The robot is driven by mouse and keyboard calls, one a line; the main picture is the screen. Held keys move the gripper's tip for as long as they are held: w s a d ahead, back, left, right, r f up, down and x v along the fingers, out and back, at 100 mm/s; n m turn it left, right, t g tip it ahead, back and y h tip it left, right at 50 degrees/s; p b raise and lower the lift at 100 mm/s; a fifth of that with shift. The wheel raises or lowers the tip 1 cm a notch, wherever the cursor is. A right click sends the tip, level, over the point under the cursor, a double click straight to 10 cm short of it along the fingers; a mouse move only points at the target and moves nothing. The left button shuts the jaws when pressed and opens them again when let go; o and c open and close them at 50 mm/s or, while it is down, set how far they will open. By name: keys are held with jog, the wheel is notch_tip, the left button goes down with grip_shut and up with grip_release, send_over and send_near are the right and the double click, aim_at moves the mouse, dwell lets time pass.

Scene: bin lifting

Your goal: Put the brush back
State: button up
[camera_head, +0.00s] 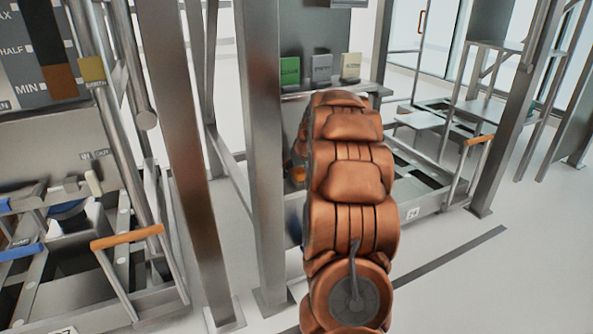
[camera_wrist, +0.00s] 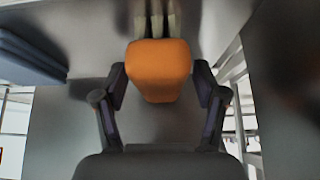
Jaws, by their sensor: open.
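In the wrist view, my gripper (camera_wrist: 160,84) is open, with one dark finger on each side of an orange rounded block (camera_wrist: 158,62). Small gaps seem to show between the block and the fingers; I cannot tell whether either touches. The block may be the brush's handle, but no bristles show, so I cannot tell. In the head view, my copper-coloured arm reaches away from me and hides my gripper. No brush is clearly recognisable there.
A shelf (camera_head: 300,92) holds a green box (camera_head: 289,71), a grey box (camera_head: 322,68) and a cream box (camera_head: 350,67). Metal posts (camera_head: 262,150) stand left of my arm. A cart with an orange handle (camera_head: 127,237) is at left. Clear floor (camera_head: 500,290) lies at right.

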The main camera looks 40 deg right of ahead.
jog(key=shift+s+r, duration=0.1)
jog(key=shift+r, duration=0.25)
jog(key=p+v, duration=0.5)
jog(key=v, duration=0.6)
jog(key=shift+s+r, duration=0.2)
dwell(0.4)
